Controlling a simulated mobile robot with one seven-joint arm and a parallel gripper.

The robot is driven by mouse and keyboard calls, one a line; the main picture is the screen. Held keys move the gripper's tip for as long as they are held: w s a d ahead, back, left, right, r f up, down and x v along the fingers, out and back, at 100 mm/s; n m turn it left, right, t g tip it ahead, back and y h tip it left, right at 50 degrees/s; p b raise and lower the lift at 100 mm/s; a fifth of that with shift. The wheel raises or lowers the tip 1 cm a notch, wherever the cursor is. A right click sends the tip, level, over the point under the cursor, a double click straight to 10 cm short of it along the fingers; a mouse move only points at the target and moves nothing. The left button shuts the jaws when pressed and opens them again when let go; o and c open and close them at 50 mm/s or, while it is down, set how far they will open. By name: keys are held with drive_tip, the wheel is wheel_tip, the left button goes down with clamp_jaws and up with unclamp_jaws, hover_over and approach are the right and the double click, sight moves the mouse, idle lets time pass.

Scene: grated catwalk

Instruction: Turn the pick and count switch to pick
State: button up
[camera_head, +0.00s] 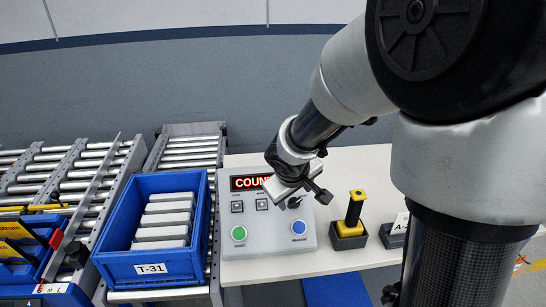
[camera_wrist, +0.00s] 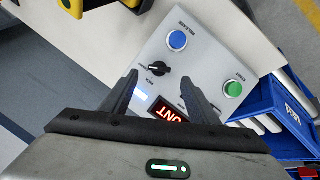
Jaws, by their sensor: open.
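A grey control panel (camera_head: 266,240) stands on the white counter. In the wrist view the display (camera_wrist: 171,115) shows "UNT". The black rotary switch (camera_wrist: 159,69) is on the panel between the display and the blue button, with small labels too blurred to read surely. My gripper (camera_wrist: 158,81) is open and empty, its two fingers spread on either side of the switch's line, apparently just short of it. In the head view my gripper (camera_head: 308,196) is over the panel's right part.
A green button (camera_head: 239,233) and a blue button (camera_head: 298,227) sit on the panel front. A black-and-yellow handheld device (camera_head: 352,216) stands in a holder to the right. A blue crate (camera_head: 121,262) marked T-31 holds pale boxes at left, near roller conveyors (camera_head: 189,150).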

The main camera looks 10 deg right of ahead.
sight(295, 203)
drive_tip(key=b+x, duration=0.1)
drive_tip(key=x, duration=0.5)
drive_tip(key=shift+w+d+f, duration=0.1)
drive_tip(key=shift+w+f, duration=0.05)
drive_tip(key=shift+f, duration=0.1)
drive_tip(key=shift+b, duration=0.35)
drive_tip(key=c, duration=1)
